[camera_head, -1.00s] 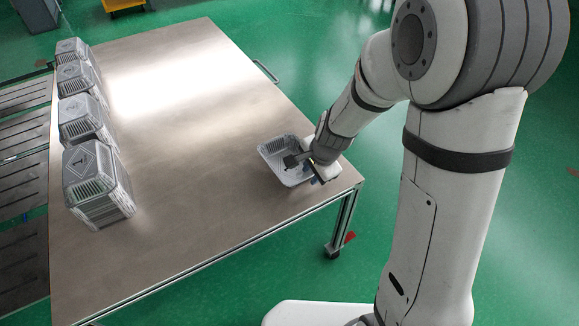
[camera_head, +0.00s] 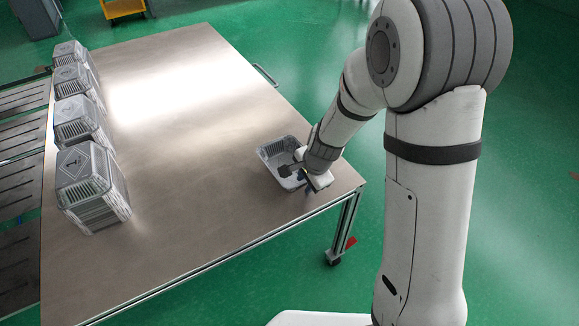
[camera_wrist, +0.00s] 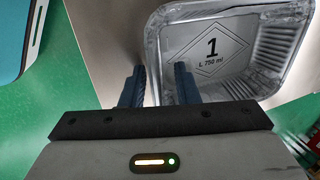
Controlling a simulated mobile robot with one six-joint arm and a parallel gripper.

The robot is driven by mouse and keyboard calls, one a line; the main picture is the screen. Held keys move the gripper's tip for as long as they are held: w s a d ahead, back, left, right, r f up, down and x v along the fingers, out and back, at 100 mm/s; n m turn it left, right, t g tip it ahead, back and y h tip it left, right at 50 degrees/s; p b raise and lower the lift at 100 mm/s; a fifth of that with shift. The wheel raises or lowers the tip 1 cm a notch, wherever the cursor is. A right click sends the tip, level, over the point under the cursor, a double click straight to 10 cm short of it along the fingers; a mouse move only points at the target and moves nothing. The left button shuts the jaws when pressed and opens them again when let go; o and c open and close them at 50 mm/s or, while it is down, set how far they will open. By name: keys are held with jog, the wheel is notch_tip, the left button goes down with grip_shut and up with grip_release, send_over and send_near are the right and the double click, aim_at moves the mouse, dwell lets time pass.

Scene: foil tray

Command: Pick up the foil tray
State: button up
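The foil tray (camera_head: 262,156) is a silver, open rectangular container near the table's right corner. In the wrist view the tray (camera_wrist: 232,85) shows its floor marked "1" and "L 750 ml" inside a diamond outline. My gripper (camera_wrist: 160,68) is open, with its two dark blue fingers apart. The left finger appears outside the tray's side wall and the right finger over its inside, so the wall lies between them in the picture. I cannot tell whether either finger touches it. In the head view my gripper (camera_head: 303,178) covers the tray's right side.
The metal table (camera_head: 190,150) is clear between the tray and several stacks of foil containers (camera_head: 92,185) along its left edge. Dark slatted rails (camera_head: 18,225) lie beyond that edge. A table handle (camera_head: 265,75) sticks out at the right edge.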

jog(key=shift+f, duration=0.1)
jog(key=shift+c, duration=0.3)
grip_shut()
